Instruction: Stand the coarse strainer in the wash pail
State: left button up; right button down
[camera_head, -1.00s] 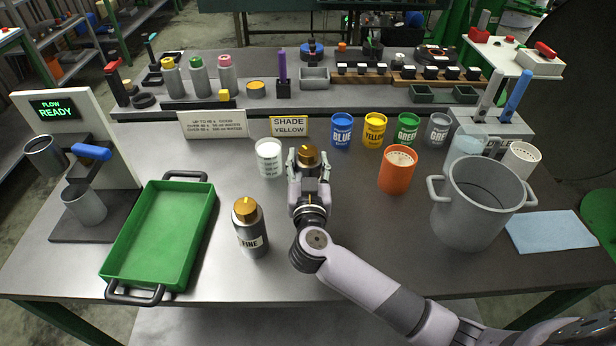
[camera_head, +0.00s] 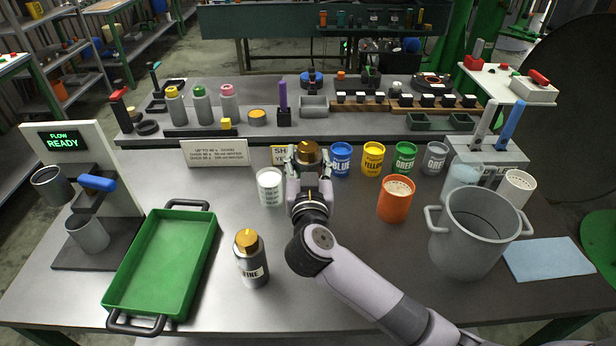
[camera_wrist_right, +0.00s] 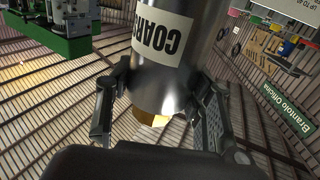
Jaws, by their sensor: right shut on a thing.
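The coarse strainer is a metal cylinder with a gold end; its COARSE label (camera_wrist_right: 165,38) shows upside down in the right wrist view. In the head view only its gold top (camera_head: 308,153) shows clearly. My right gripper (camera_head: 308,165) is shut on it, with a finger on each side, near the yellow shade sign. The grey two-handled wash pail (camera_head: 468,245) stands at the right of the table, well right of the gripper. Its visible inside looks empty. A similar cylinder labelled FINE (camera_head: 251,262) stands upright left of my arm. My left gripper is not in view.
An orange container (camera_head: 396,200) and several labelled colour cups, including the blue cup (camera_head: 340,160), stand between gripper and pail. A white beaker (camera_head: 270,187) is close left of the gripper. A green tray (camera_head: 165,262) lies left. A blue cloth (camera_head: 549,259) lies right of the pail.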

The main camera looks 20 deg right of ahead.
notch_tip(320, 180, up, 10)
jog(key=shift+r+p, duration=0.25)
jog(key=shift+p, duration=0.45)
jog(key=s+d+f+n+y, duration=0.1)
jog(key=s+f+y, duration=0.1)
jog(key=s+f, duration=0.5)
jog(key=s+f+n+y, duration=0.2)
jog(key=s+f, duration=0.6)
jog(key=s, duration=0.7)
jog(key=shift+d+f+t+y, duration=0.15)
jog(key=shift+d+t+y, duration=0.2)
jog(key=shift+y, duration=0.15)
jog(key=shift+w, duration=0.1)
